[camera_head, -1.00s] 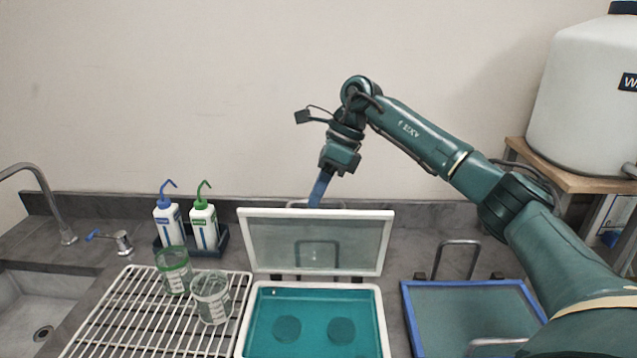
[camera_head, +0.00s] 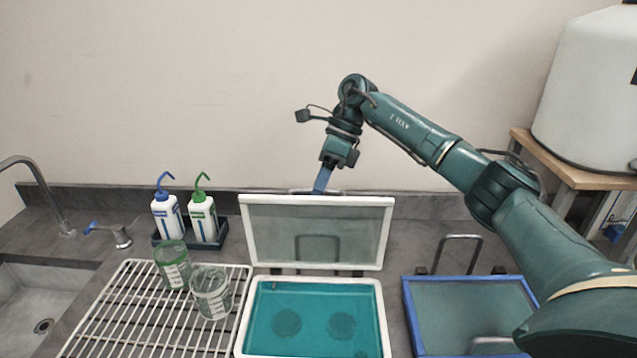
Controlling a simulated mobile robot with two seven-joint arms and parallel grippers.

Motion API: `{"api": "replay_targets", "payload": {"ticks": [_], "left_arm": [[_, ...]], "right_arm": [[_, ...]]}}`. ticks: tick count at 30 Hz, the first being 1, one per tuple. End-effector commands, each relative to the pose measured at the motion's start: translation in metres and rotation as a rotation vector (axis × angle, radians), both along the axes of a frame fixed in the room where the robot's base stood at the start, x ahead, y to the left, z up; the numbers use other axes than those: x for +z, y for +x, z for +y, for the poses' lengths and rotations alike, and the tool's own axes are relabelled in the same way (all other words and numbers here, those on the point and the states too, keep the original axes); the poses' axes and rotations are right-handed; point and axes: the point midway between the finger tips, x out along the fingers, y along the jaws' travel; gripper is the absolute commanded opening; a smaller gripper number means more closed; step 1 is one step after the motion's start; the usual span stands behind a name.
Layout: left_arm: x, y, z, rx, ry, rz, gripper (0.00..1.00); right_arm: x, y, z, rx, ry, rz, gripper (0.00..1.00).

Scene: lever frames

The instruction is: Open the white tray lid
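The white-framed tray lid (camera_head: 317,233) stands raised, nearly upright, at the back edge of the white tray (camera_head: 238,335). The tray is open and shows teal liquid with two round dark shapes in it. My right gripper (camera_head: 321,187) comes in from the right, with its blue fingers pointing down at the top edge of the lid. The fingertips are partly hidden behind the lid's top edge, so I cannot tell whether they grip anything. My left gripper is not in view.
A blue-framed tray (camera_head: 470,310) with its lid down sits to the right. A wire rack (camera_head: 130,315) with two beakers (camera_head: 172,264) (camera_head: 211,293) stands to the left. Two wash bottles (camera_head: 167,218) (camera_head: 203,217) stand behind it. A sink (camera_head: 25,300) is at the far left.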

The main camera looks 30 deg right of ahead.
Motion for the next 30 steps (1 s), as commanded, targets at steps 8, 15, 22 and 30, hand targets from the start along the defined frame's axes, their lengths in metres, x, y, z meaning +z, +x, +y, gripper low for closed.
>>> {"api": "replay_targets", "payload": {"ticks": [8, 15, 22, 30], "left_arm": [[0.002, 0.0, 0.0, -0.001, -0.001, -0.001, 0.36], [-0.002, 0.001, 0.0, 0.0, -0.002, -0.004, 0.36], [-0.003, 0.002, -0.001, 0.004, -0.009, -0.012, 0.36], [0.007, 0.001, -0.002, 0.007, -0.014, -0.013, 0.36]], "right_arm": [[0.004, 0.001, 0.0, -0.001, 0.005, -0.006, 0.33], [0.019, 0.003, -0.008, -0.004, 0.007, -0.01, 0.33], [0.065, 0.007, -0.033, -0.005, 0.006, -0.011, 0.33], [0.11, 0.009, -0.057, -0.002, 0.002, -0.005, 0.33]]}}
